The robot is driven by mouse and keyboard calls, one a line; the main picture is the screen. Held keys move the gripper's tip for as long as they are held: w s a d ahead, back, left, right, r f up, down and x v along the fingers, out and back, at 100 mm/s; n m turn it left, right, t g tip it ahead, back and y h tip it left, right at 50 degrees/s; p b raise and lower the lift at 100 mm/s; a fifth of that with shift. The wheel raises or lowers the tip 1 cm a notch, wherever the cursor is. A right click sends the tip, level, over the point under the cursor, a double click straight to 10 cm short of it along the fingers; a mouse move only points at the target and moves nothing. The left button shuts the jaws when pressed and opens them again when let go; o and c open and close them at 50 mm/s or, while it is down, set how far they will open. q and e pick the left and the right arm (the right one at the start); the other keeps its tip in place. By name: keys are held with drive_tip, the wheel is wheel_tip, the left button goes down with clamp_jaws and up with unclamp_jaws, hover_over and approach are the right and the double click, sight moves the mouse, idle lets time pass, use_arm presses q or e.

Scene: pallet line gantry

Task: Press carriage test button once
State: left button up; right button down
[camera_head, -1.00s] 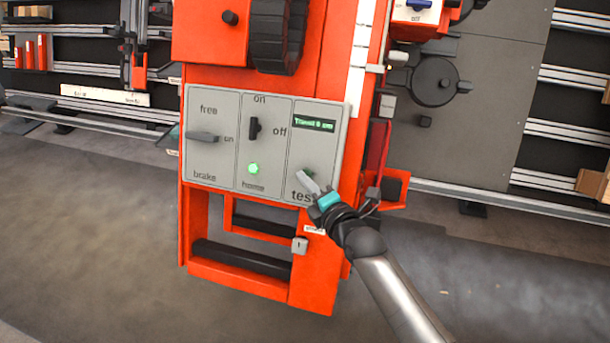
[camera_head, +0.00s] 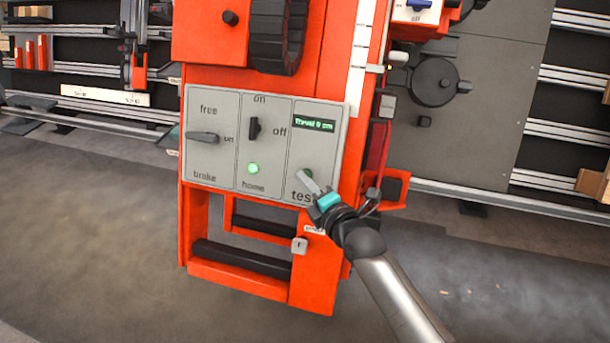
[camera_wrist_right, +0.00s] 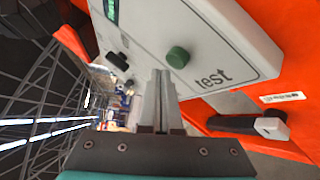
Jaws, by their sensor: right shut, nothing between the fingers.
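The test button is a small green round knob on the grey control panel (camera_head: 217,172), above the word "test". In the head view the button (camera_head: 308,173) is partly covered by my right fingertips. In the right wrist view the button (camera_wrist_right: 178,57) stands just beyond the fingertips, slightly to their right. My right gripper (camera_head: 302,175) is shut and empty, its tips close to the button; I cannot tell whether they touch it. The shut fingers also show in the wrist view (camera_wrist_right: 158,75). My left gripper is not in view.
The panel also has a brake lever (camera_head: 203,137), an on/off switch (camera_head: 254,128), a lit green home light (camera_head: 253,168) and a small green display (camera_head: 314,124). The orange carriage (camera_head: 315,285) surrounds it. A black bar (camera_head: 243,258) sits below.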

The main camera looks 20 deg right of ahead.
idle(0.4)
drive_tip(key=shift+w+d+f, duration=0.2)
drive_tip(key=shift+w, duration=0.15)
drive_tip(key=shift+w+d+f+b, duration=0.2)
drive_tip(key=shift+w+d+b, duration=0.1)
drive_tip(key=shift+w+b, duration=0.1)
idle(0.8)
drive_tip(key=shift+s, duration=0.1)
drive_tip(key=shift+s+a+r+p, duration=0.45)
drive_tip(key=shift+s+p, duration=0.2)
drive_tip(key=shift+p, duration=0.45)
drive_tip(key=s+a+r+p, duration=0.1)
drive_tip(key=s+p, duration=0.1)
drive_tip(key=s+a+r+p, duration=0.1)
drive_tip(key=p, duration=0.2)
drive_tip(key=shift+s+a+r, duration=0.15)
drive_tip(key=shift+s+a, duration=0.15)
drive_tip(key=shift+s, duration=0.05)
